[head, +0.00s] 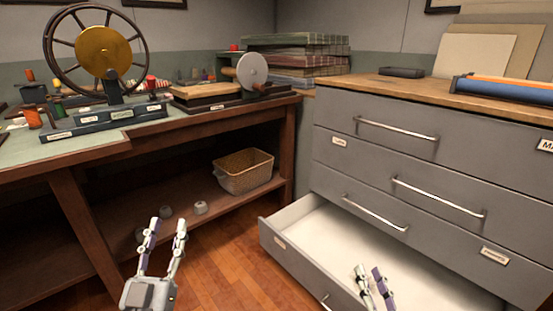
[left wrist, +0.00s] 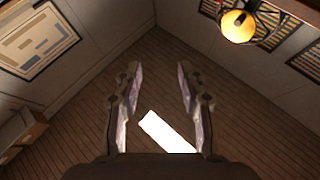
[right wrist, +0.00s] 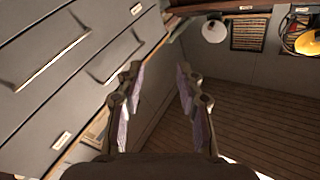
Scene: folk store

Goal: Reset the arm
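My left gripper (head: 166,226) is at the lower left of the head view, in front of the wooden workbench. Its fingers point up and stand apart, with nothing between them; the left wrist view (left wrist: 155,72) shows the same wide gap. My right gripper (head: 369,270) shows at the bottom of the head view, in front of or over the open bottom drawer (head: 310,232). In the right wrist view (right wrist: 157,72) its fingers are spread wide and empty. Whether it is inside the drawer or only in front of it I cannot tell.
The grey drawer cabinet (head: 335,165) stands at the right, its bottom drawer pulled out, white inside and looking empty. The workbench (head: 215,120) carries a spoked wheel (head: 62,60) and a grey disc device (head: 251,70). A wicker basket (head: 243,180) sits on its lower shelf. Wooden floor (head: 225,280) is clear between them.

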